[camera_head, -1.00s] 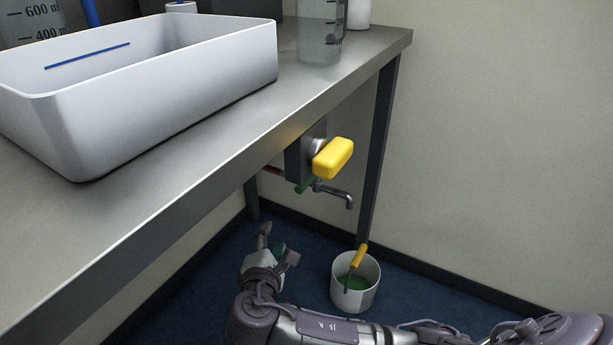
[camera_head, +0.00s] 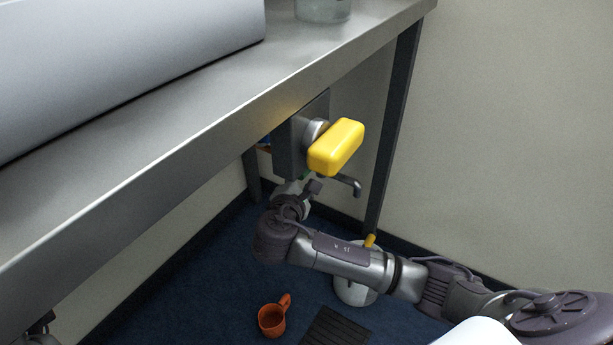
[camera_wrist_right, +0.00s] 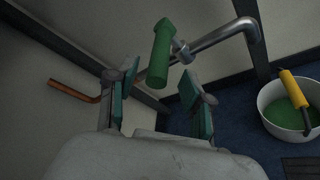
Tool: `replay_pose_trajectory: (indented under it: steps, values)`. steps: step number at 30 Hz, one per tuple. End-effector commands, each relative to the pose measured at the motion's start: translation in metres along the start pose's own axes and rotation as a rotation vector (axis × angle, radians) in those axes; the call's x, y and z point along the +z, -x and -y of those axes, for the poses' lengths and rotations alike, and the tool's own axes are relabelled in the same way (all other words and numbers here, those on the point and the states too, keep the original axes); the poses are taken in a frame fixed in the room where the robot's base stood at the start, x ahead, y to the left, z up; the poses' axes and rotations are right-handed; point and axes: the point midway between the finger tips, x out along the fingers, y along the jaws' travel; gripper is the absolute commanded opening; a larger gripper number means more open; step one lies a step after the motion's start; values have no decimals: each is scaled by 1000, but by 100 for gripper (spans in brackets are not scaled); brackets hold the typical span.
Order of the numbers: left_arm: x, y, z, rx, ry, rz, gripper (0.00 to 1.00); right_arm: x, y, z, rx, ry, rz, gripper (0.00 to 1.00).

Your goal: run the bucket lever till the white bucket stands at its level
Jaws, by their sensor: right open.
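The green lever (camera_wrist_right: 161,55) sits on a tap with a grey metal spout (camera_wrist_right: 225,35) in the right wrist view. My right gripper (camera_wrist_right: 156,88) is open, with a finger on either side of the lever's near end; I see no grip on it. In the head view my right gripper (camera_head: 300,190) is below the yellow handle (camera_head: 336,147), near the spout (camera_head: 348,183). The white bucket (camera_wrist_right: 265,103) holds green liquid and stands on the floor; in the head view my arm mostly hides the bucket (camera_head: 352,292). A dark part at lower left may be my left gripper.
A yellow-handled tool (camera_wrist_right: 294,88) leans in the bucket. An orange mug (camera_head: 271,320) and a dark slotted mat (camera_head: 337,329) are on the blue floor. The steel table (camera_head: 200,125) overhangs the tap, and a table leg (camera_head: 394,120) stands right of it.

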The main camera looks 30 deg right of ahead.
Motion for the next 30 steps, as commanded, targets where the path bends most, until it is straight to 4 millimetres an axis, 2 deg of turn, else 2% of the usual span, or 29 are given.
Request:
replay_pose_trajectory:
  steps: [1, 3, 9, 20, 27, 29, 30]
  values:
    - [0, 2, 0, 6, -2, -19, 50, -2, -12, 3, 2, 0, 3, 51]
    - [1, -1, 0, 12, -4, -33, 50, -1, -23, 3, 1, 0, 2, 51]
    - [2, -8, -1, 24, -8, -58, 50, -1, -43, 1, 1, 0, 0, 51]
    - [2, -10, -1, 26, -8, -63, 50, 0, -46, 0, 0, 0, -2, 51]
    - [2, -10, -1, 27, -8, -63, 50, 0, -46, 0, 0, 0, -2, 11]
    - [2, -10, -1, 27, -8, -63, 50, 0, -46, 0, 0, 0, -2, 1]
    - [2, -10, -1, 26, -8, -63, 50, 0, -46, 0, 0, 0, -2, 0]
